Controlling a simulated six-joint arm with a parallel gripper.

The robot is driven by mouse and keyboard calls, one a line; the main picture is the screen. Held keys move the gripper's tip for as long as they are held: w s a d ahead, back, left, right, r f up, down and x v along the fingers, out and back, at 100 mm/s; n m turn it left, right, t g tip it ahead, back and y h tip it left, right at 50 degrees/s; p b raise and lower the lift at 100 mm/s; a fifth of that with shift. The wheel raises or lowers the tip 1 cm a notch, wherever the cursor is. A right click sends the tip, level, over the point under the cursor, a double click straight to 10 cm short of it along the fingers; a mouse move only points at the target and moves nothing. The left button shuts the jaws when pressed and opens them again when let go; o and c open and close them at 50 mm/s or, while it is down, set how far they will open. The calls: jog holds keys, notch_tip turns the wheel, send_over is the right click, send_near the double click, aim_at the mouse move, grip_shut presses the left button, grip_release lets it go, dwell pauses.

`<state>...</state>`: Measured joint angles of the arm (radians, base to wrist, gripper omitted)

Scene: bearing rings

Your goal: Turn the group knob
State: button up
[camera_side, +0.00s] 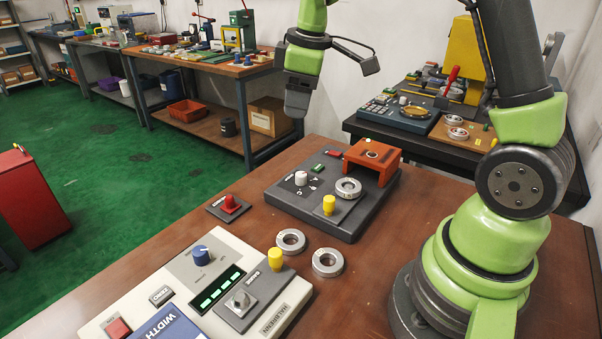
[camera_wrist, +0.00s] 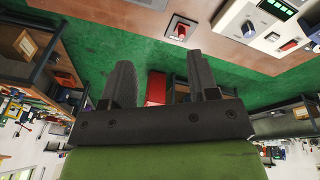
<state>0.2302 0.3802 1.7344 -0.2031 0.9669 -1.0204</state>
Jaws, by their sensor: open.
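No knob's label reads clearly as "group". A white knob (camera_side: 301,178) stands on a dark grey station, with small letters around it. A blue knob (camera_side: 201,255) stands on a grey plate of the white panel (camera_side: 236,262); it also shows in the wrist view (camera_wrist: 248,29). A metal grey knob (camera_side: 241,301) sits on the panel's dark plate. A red knob (camera_side: 229,203) stands on its own small plate and shows in the wrist view (camera_wrist: 181,31). My gripper (camera_side: 297,112) hangs above and behind the dark station, touching nothing. In the wrist view its fingers (camera_wrist: 162,78) are apart and empty.
The dark station (camera_side: 335,222) carries a yellow peg (camera_side: 329,205), a metal ring (camera_side: 348,188) and an orange bridge (camera_side: 384,157). Two loose rings (camera_side: 291,241) (camera_side: 327,262) and another yellow peg (camera_side: 275,259) are near the panel.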

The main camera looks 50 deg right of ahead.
aim_at(301, 174)
jog(key=w+d+f+n, duration=0.1)
jog(key=f, duration=0.5)
jog(key=w+d+f+n+g, duration=0.1)
jog(key=d+f, duration=0.1)
jog(key=f, duration=0.5)
jog(key=w+d+f+n+g, duration=0.1)
jog(key=d+f+n, duration=0.1)
jog(key=f, duration=0.5)
jog(key=shift+w+d+f, duration=0.1)
jog(key=shift+w+d, duration=0.1)
jog(key=shift+w, duration=0.05)
jog(key=c, duration=0.9)
